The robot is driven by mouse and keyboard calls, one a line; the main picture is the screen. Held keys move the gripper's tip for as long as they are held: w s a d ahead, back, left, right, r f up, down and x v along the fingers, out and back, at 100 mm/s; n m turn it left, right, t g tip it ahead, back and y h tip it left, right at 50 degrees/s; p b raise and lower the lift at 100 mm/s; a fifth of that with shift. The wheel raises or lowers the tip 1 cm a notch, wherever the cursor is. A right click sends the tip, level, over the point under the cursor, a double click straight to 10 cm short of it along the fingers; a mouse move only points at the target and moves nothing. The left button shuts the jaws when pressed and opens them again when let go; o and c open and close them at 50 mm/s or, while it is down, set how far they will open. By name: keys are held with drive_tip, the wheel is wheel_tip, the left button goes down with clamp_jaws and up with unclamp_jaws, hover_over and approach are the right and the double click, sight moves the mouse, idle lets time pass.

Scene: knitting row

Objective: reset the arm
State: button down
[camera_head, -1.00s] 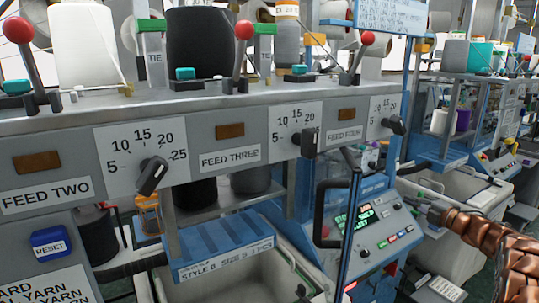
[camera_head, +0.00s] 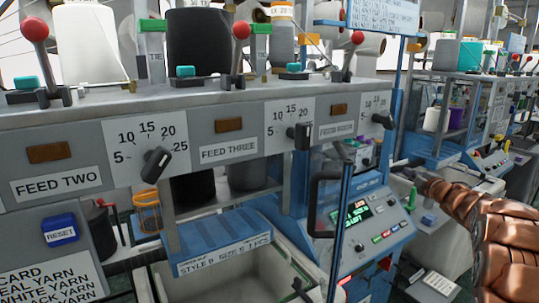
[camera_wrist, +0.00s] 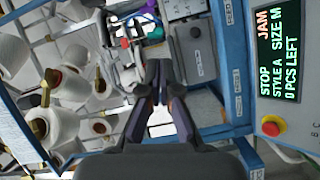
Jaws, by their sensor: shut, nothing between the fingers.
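My copper-coloured arm enters the head view from the right edge. My gripper (camera_head: 405,170) is at its end, pointing left, in front of the blue-framed knitting machines. In the wrist view the two dark fingers of my gripper (camera_wrist: 157,92) meet at the tips and hold nothing. Beyond them are a grey box (camera_wrist: 196,50) and a blue machine post. A tilted display (camera_wrist: 278,55) at the right reads "JAM STOP STYLE A SIZE M 0 PCS LEFT".
At the left stands a grey feed panel with dials (camera_head: 155,163), red-knobbed levers (camera_head: 241,30) and a blue RESET button (camera_head: 59,229). A control console (camera_head: 365,225) with a green-lit screen is left of my arm. Yarn cones (camera_wrist: 60,125) fill the wrist view's left side.

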drive_tip(key=s+a+r+m+g+h, duration=0.25)
drive_tip(key=s+m+g+h, duration=0.25)
drive_tip(key=s+m+h, duration=0.5)
drive_tip(key=s+a+f+m+g+y, duration=0.2)
drive_tip(key=s+a, duration=0.7)
drive_tip(key=s, duration=0.9)
drive_tip(key=s+a+f+m+g+y, duration=0.2)
drive_tip(key=s+a+f+g, duration=0.5)
drive_tip(key=s, duration=1)
drive_tip(key=s+a+f+m+g+y+b, duration=0.1)
drive_tip(key=s+a+f+m+g+y, duration=0.2)
drive_tip(key=s, duration=1.5)
drive_tip(key=a+f+g, duration=0.2)
drive_tip(key=a+f, duration=0.3)
drive_tip(key=a, duration=0.2)
drive_tip(key=shift+s+a, duration=0.35)
